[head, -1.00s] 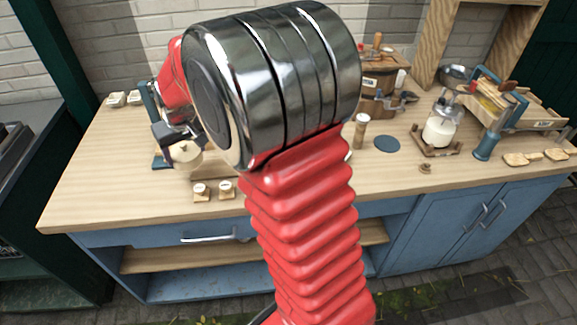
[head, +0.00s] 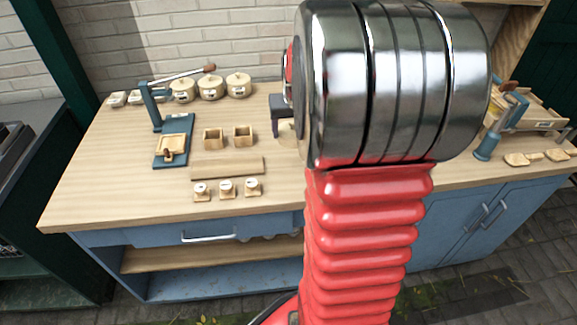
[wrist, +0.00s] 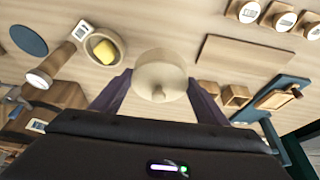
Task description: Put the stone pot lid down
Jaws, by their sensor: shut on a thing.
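The stone pot lid (wrist: 165,68) is a pale round disc with a small knob, seen in the wrist view between the two dark fingers of my gripper (wrist: 158,92). My gripper is shut on it. The lid looks held above the wooden worktop (wrist: 160,25), but how high I cannot tell. In the head view only a slice of the lid (head: 287,131) shows under the dark gripper (head: 280,118); my red and chrome arm hides the rest. Several pale lidded pots (head: 210,89) stand along the back by the wall.
Two small open wooden boxes (head: 213,137), a flat wooden board (head: 228,168) and three labelled blocks (head: 226,188) lie left of the lid. A blue lever press (head: 155,105) stands further left. A blue disc (wrist: 28,40) and a yellow block in a dish (wrist: 104,50) lie on its other side.

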